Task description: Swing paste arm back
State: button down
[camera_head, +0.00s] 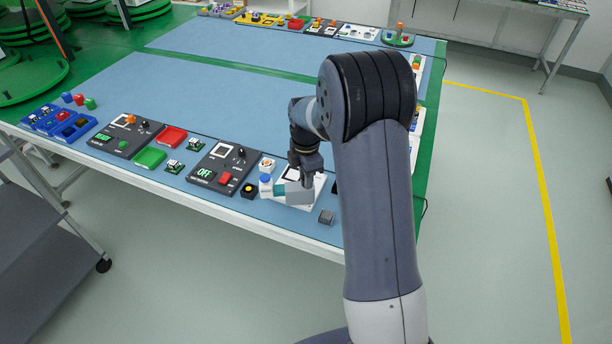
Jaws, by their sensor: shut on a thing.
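The paste arm (297,195) is a grey bar with a teal part at its left end. It lies over a white base plate (309,206) near the front edge of the blue-topped table. My gripper (307,183) points down onto the grey bar and is shut on it. The fingertips are small here, and my wrist hides part of the plate behind them.
Left of the paste station are a black-and-yellow button (249,191), a dark panel reading OFF (222,166), green and red trays (149,158), and blue bins (78,126). A small grey block (326,217) sits to the right. The table middle is clear.

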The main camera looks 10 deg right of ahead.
jog(key=c, duration=1.2)
grip_release()
jog(key=shift+r, duration=0.1)
notch_tip(320, 180, up, 11)
jog(key=shift+f, duration=0.2)
notch_tip(320, 180, down, 11)
jog(key=shift+r, duration=0.15)
jog(key=shift+m, duration=0.3)
